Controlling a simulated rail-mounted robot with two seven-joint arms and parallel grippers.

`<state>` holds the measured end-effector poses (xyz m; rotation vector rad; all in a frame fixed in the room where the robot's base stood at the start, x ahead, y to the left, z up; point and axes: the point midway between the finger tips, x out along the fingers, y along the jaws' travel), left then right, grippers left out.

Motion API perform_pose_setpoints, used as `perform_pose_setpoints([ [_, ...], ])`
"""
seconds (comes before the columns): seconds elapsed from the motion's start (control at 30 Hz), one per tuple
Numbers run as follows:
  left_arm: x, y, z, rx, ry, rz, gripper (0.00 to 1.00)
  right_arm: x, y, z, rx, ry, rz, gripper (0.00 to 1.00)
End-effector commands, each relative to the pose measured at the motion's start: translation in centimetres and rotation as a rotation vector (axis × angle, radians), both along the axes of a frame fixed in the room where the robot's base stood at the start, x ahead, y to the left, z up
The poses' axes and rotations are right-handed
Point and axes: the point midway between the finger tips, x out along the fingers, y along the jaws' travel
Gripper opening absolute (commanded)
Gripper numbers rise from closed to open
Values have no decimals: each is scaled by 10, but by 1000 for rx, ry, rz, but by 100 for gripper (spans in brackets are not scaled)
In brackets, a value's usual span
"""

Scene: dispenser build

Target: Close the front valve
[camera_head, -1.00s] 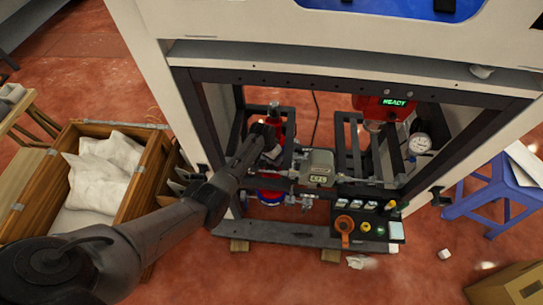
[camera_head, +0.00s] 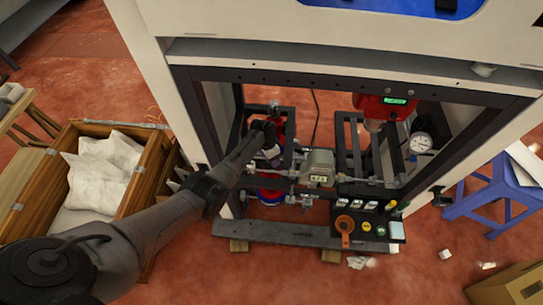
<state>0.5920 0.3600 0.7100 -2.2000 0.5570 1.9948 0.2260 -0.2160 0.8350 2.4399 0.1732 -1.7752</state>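My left arm reaches from the lower left into the open frame of the dispenser (camera_head: 290,234). My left gripper (camera_head: 268,135) is at the piping in the left part of the frame, in front of a red part (camera_head: 289,129). The arm hides most of the fingers, so I cannot tell whether they are open or shut, or whether they touch anything. I cannot make out the front valve for certain. A grey meter box (camera_head: 320,166) sits on the pipe to the right of the gripper. My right gripper is not in view.
A control panel with an orange handle (camera_head: 345,224) and several buttons is at the lower front. A pressure gauge (camera_head: 420,142) and red display unit (camera_head: 385,107) are on the right. A wooden crate with white sacks (camera_head: 150,178) stands left, a blue stool (camera_head: 492,197) right.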

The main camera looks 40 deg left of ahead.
Motion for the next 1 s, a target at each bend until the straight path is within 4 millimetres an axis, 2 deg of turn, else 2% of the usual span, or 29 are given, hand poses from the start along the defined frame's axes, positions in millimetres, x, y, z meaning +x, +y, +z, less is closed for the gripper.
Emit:
perform_pose_setpoints([
  [0.13,0,0,-1,0,1,-25,25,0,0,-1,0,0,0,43],
  [0.4,0,0,-1,1,1,-269,25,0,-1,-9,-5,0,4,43],
  [0.77,0,0,0,0,-1,-306,25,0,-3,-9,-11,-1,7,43],
  [1.0,0,0,-2,1,2,-524,25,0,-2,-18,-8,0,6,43],
])
